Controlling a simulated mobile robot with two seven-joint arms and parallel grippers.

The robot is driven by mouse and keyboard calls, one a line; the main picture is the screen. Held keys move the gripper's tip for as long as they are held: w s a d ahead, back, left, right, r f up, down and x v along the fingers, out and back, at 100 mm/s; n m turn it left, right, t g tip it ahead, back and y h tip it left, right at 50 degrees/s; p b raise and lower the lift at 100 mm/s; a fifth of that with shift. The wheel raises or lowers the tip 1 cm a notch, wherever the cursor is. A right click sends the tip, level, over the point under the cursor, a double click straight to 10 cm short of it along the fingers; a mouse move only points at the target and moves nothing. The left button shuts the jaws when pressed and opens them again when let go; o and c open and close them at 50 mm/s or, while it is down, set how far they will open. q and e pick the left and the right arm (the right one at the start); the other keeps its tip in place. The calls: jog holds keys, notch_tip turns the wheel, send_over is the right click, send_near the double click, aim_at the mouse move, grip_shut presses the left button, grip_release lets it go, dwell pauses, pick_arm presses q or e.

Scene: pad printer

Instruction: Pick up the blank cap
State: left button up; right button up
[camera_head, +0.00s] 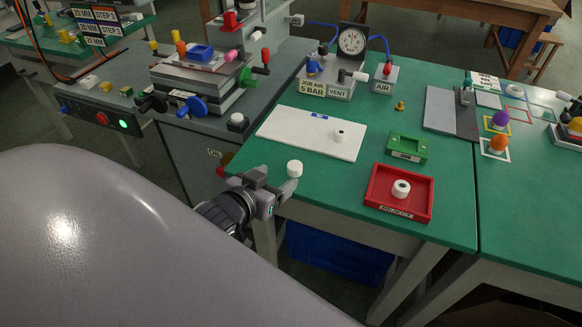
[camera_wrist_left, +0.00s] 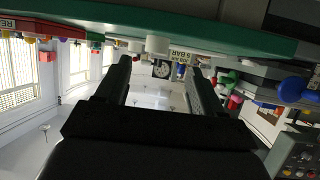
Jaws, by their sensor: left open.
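A plain white cap (camera_head: 294,168), with no dark mark that I can see, stands near the front left edge of the green table. My left gripper (camera_head: 275,182) is open at that edge, close beside the cap. The left wrist view is upside down. There a white cap (camera_wrist_left: 157,45) shows beyond and between the two open fingers (camera_wrist_left: 160,80), with a visible gap and no contact that I can make out. Another white cap with a dark centre (camera_head: 340,136) is on the white board (camera_head: 300,138). My right gripper is not in view.
A red reject tray (camera_head: 378,208) holds a white cap with a dark centre (camera_head: 401,188). A green tray (camera_head: 407,148) lies behind it. A gauge (camera_head: 352,41) and air fittings stand at the back. The pad printer (camera_head: 200,80) is left. Green tabletop right of the plain cap is clear.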

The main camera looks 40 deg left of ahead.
aim_at(293, 168)
pick_arm(q)
jog(key=shift+d+b+x, duration=0.1)
jog(key=shift+b+x, duration=0.1)
jog(key=shift+x, duration=1.6)
jog(key=shift+d+b+x, duration=0.15)
jog(key=shift+b+x, duration=0.05)
jog(key=shift+x, duration=1.6)
jog(key=shift+w+r, duration=0.1)
jog(key=shift+r, duration=0.1)
jog(key=c, duration=1.1)
